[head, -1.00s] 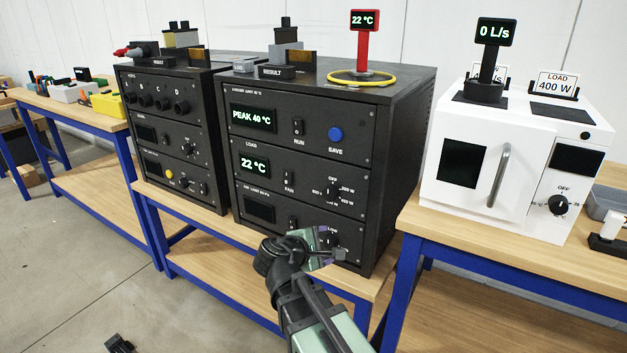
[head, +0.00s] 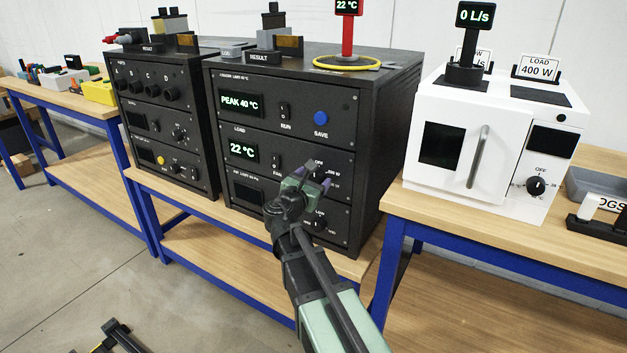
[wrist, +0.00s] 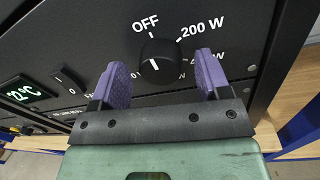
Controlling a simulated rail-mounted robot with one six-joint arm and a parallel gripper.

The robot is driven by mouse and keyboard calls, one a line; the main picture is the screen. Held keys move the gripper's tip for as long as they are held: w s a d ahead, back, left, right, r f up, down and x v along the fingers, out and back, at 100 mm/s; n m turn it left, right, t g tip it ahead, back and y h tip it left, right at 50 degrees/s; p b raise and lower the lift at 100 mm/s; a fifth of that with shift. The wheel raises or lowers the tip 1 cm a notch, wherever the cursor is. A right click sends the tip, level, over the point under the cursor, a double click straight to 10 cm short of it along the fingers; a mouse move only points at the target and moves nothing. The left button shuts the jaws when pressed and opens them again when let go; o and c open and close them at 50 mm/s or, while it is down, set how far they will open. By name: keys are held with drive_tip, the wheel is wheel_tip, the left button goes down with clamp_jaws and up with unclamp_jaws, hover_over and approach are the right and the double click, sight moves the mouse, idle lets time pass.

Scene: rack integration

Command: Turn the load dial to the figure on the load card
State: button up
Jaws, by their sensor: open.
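The load dial (wrist: 161,60) is a round black knob on the middle panel of the large black rack. In the wrist view it sits between the two purple finger pads, with OFF above it and 200 W at its upper right; lower labels are partly hidden. A short white mark shows on its lower part. My gripper (head: 317,178) is open at this panel, with a finger on either side of the dial; I cannot tell whether either touches it. In the head view my gripper largely covers the dial. The load card (head: 536,68) reads 400 W on top of the white oven.
The rack (head: 385,145) has a display (head: 243,150) reading 22 °C, a FAN switch (head: 277,162), a blue SAVE button (head: 320,118) and a lower dial (head: 320,223). The white oven (head: 408,150) has its own dial (head: 536,187).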

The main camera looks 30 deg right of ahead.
drive_tip(key=shift+w+d, duration=0.15)
drive_tip(key=shift+d, duration=0.05)
drive_tip(key=c, duration=0.9)
